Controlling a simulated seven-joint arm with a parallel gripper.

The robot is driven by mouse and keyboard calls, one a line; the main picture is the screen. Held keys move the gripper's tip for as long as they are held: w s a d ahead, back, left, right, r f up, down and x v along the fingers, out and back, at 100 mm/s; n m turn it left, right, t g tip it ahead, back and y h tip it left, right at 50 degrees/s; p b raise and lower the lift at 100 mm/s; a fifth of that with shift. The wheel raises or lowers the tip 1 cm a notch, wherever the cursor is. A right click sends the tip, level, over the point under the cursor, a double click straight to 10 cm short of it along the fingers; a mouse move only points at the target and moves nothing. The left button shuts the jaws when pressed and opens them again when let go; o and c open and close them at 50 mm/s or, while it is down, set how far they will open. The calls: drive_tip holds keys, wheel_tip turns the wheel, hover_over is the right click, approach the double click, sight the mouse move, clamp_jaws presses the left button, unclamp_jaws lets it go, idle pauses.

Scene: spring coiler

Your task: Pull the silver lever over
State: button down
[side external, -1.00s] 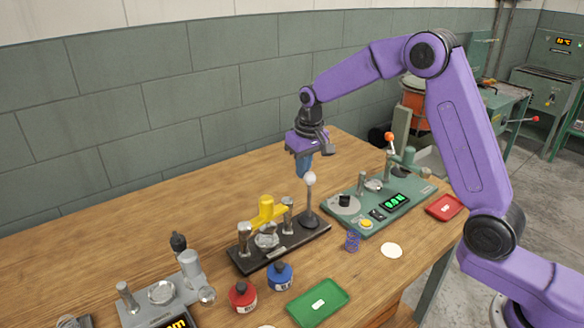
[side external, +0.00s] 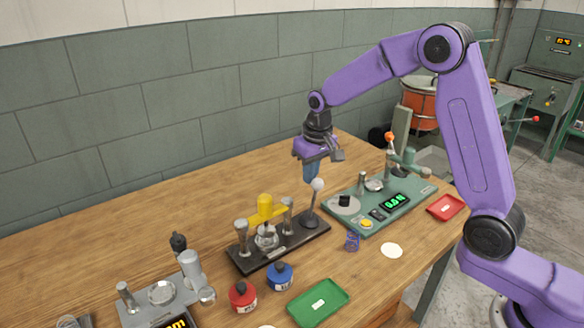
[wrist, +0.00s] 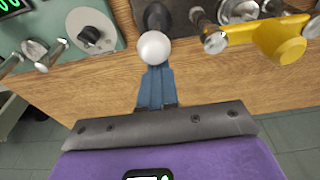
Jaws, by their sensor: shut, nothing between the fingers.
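The silver lever is a thin rod with a pale ball knob (side external: 317,184), standing at the right end of a dark base plate (side external: 285,246) that also carries a yellow part. The rod leans slightly to the right in the side view. My gripper (side external: 311,180) points down with its blue fingers shut and empty, right behind the knob. In the wrist view the knob (wrist: 154,48) sits at the tips of the shut fingers (wrist: 157,72). They look in contact with it, though the exact touch is hard to see.
A green device with a display (side external: 380,205) stands right of the lever. A small purple spring (side external: 352,241), a white disc (side external: 391,250), red and blue bottles (side external: 280,276) and a green tray (side external: 318,302) lie in front. The table behind is clear.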

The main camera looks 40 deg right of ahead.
sight(319, 180)
drive_tip(key=shift+s+f, duration=0.15)
drive_tip(key=shift+s, duration=0.1)
drive_tip(key=shift+s+f, duration=0.15)
drive_tip(key=shift+s, duration=0.45)
drive_tip(key=shift+s+f, duration=0.15)
drive_tip(key=shift+s, duration=0.4)
drive_tip(key=shift+s+f, duration=0.15)
drive_tip(key=shift+s, duration=0.25)
drive_tip(key=shift+w, duration=0.2)
drive_tip(key=shift+w, duration=0.5)
drive_tip(key=shift+r, duration=3.85)
